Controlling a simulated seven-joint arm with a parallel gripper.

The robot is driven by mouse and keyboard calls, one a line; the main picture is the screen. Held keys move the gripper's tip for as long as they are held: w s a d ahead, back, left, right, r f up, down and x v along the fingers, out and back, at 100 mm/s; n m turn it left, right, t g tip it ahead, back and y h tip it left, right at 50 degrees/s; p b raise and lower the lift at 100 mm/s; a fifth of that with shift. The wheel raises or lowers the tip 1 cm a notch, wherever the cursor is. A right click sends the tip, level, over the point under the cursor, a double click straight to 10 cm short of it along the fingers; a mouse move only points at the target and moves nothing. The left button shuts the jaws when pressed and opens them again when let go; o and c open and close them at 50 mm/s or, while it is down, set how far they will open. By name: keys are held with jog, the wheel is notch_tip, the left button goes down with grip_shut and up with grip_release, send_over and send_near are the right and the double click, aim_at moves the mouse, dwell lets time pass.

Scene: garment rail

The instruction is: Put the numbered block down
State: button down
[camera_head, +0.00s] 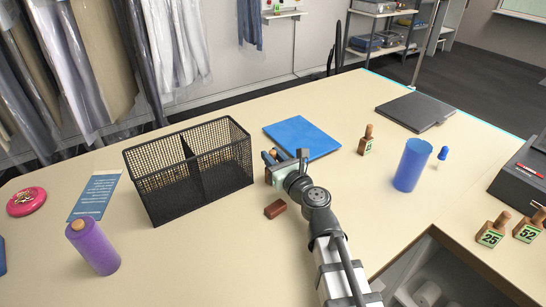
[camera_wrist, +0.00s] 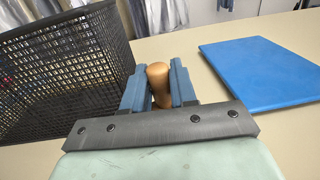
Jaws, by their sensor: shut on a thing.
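My gripper (camera_head: 271,157) is shut on the wooden knob of the numbered block (camera_head: 273,153), beside the right end of the black mesh basket. The knob also shows between the blue fingers in the wrist view (camera_wrist: 159,84). The block's body and its number are hidden behind the gripper, and I cannot tell whether it touches the table.
A blue folder (camera_head: 302,137) lies just right of the gripper. A reddish-brown block (camera_head: 275,209) lies in front. A purple cylinder (camera_head: 92,247) is left.

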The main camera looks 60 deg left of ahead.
jog(key=shift+f, duration=0.1)
jog(key=c, duration=0.9)
grip_release()
jog(key=shift+d, duration=0.15)
jog(key=d, duration=0.7)
jog(key=shift+s+d, duration=0.15)
jog(key=shift+s, duration=0.15)
